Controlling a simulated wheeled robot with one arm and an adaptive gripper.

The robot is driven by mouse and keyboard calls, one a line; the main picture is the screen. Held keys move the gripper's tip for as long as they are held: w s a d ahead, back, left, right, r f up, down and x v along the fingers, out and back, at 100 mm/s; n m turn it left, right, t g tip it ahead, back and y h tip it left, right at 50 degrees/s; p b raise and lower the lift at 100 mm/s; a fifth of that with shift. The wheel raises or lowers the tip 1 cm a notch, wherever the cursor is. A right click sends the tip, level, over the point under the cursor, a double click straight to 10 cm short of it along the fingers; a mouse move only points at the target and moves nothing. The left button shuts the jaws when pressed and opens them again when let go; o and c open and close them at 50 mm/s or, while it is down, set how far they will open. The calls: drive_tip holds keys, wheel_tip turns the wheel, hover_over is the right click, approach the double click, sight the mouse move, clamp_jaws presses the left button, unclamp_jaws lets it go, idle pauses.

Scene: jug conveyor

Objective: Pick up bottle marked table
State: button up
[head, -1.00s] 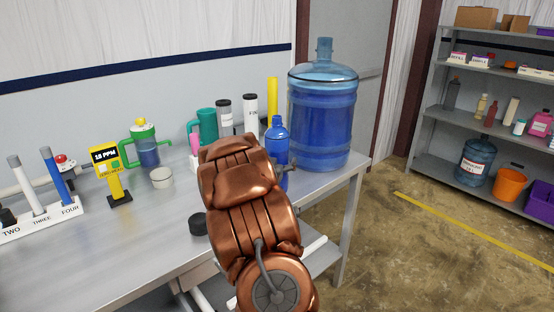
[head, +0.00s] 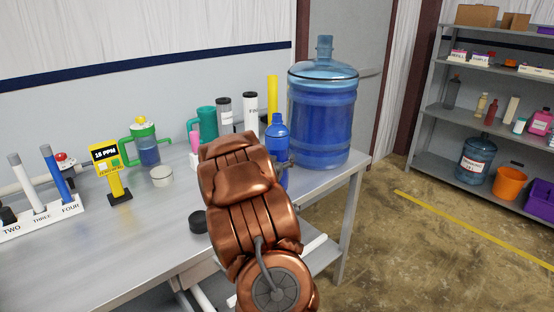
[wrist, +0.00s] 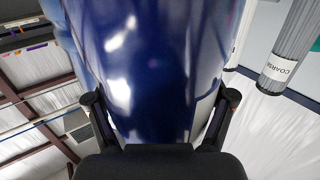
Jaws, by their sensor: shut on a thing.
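A small blue bottle (head: 277,133) stands upright at the right part of the metal table (head: 120,262), in front of the big water jug. My arm hides most of its left and lower side in the head view. In the wrist view the blue bottle (wrist: 150,65) fills the middle, close to the camera. My gripper (wrist: 158,112) has one finger on each side of it and is shut on it.
A large blue water jug (head: 322,112) stands close behind the bottle to the right. A teal mug (head: 207,123), grey-and-white cylinders (head: 225,114) and a yellow cylinder (head: 272,97) stand behind. A black puck (head: 198,222) lies left of my arm. Shelves (head: 437,130) stand at far right.

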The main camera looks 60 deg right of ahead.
sight(278, 130)
drive_tip(key=shift+c, duration=0.4)
drive_tip(key=shift+r, duration=0.1)
wheel_tip(278, 130, up, 9)
drive_tip(key=shift+r+b, duration=0.1)
drive_tip(key=shift+b, duration=0.55)
drive_tip(key=shift+r, duration=0.4)
drive_tip(key=shift+w, duration=0.1)
